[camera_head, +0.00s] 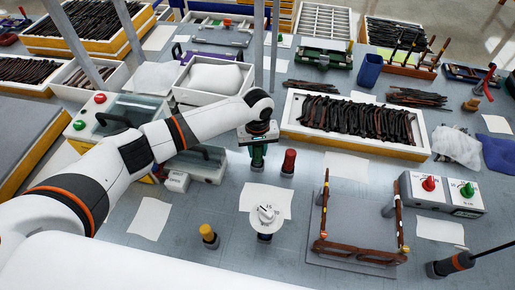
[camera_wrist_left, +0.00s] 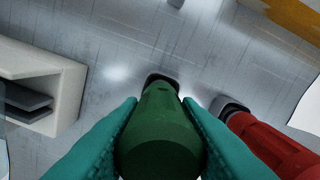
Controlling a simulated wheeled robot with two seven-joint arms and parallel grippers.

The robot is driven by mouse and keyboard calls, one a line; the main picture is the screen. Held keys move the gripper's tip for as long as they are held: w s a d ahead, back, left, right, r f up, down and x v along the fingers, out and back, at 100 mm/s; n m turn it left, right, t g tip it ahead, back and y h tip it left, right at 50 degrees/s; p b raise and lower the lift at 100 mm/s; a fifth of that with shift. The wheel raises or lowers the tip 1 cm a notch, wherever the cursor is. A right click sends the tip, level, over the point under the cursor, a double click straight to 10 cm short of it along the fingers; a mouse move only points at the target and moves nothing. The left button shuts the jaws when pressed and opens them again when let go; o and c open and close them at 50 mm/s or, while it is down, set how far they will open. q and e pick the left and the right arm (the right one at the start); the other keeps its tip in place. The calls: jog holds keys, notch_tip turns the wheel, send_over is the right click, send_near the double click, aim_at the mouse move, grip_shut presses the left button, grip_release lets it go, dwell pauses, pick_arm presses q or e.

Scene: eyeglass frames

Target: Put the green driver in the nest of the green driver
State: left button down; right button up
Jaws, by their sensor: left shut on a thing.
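The green driver (camera_head: 258,153) is upright, held in my left gripper (camera_head: 257,146). In the left wrist view the teal fingers (camera_wrist_left: 160,130) press on both sides of the green driver (camera_wrist_left: 160,125), with its thick end toward the camera. A dark nest rim (camera_wrist_left: 162,78) shows around or just beyond its far end. The tip is hidden, so I cannot tell how deep it sits. In the head view the nest (camera_head: 257,168) is right below the driver. My right gripper is not in view.
A red driver (camera_head: 289,160) stands close on the right; it also shows in the left wrist view (camera_wrist_left: 270,145). A white-walled tray of dark frames (camera_head: 425,150) lies behind.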

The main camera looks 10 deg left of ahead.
pick_arm(q)
jog(key=shift+f, duration=0.55)
jog(key=c, duration=1)
grip_release()
notch_tip(320, 180, up, 12)
jog(key=shift+b, duration=0.5)
